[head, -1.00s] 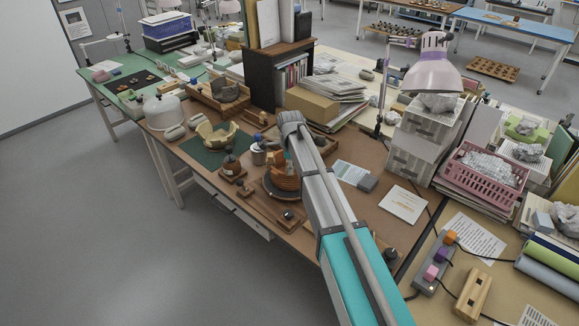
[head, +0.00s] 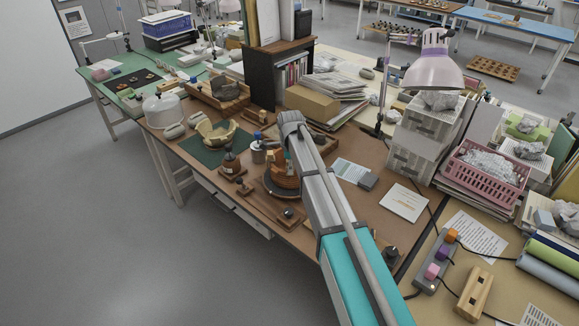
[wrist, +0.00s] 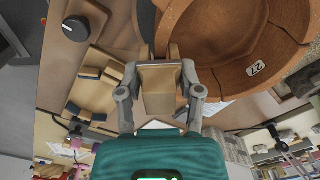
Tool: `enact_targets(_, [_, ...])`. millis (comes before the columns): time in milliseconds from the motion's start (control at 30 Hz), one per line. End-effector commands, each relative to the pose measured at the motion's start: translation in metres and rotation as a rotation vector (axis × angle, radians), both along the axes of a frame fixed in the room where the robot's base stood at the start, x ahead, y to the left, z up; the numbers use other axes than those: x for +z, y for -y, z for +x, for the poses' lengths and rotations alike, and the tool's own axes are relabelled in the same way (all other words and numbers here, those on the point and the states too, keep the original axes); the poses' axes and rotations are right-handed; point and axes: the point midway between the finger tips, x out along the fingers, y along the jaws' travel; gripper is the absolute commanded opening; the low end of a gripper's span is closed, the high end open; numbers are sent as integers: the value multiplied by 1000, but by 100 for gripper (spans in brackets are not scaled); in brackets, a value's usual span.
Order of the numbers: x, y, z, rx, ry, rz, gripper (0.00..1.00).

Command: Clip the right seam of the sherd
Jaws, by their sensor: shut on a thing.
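A terracotta vessel (wrist: 225,45) with visible seams fills the upper right of the wrist view. A piece of it bears a label, "27" (wrist: 253,69). In the head view the vessel (head: 284,178) stands on a dark turntable (head: 270,190), partly behind my arm. My gripper (wrist: 160,75) is shut on a tan wooden clip (wrist: 158,98), beside the vessel's wall. The clip's far end is close to the vessel's edge; I cannot tell whether it touches or straddles a seam. In the head view my arm hides the gripper.
A black knob (wrist: 76,28) sits on a wooden base nearby. A green mat (head: 205,153) with a pale bowl is left of the vessel. A lamp (head: 434,68) stands at right.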

Motion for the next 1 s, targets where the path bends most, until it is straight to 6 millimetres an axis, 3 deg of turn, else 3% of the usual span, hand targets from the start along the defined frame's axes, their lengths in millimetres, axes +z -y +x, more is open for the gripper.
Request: enact_targets(1000, [-12, -1, 0, 1, 0, 0, 29])
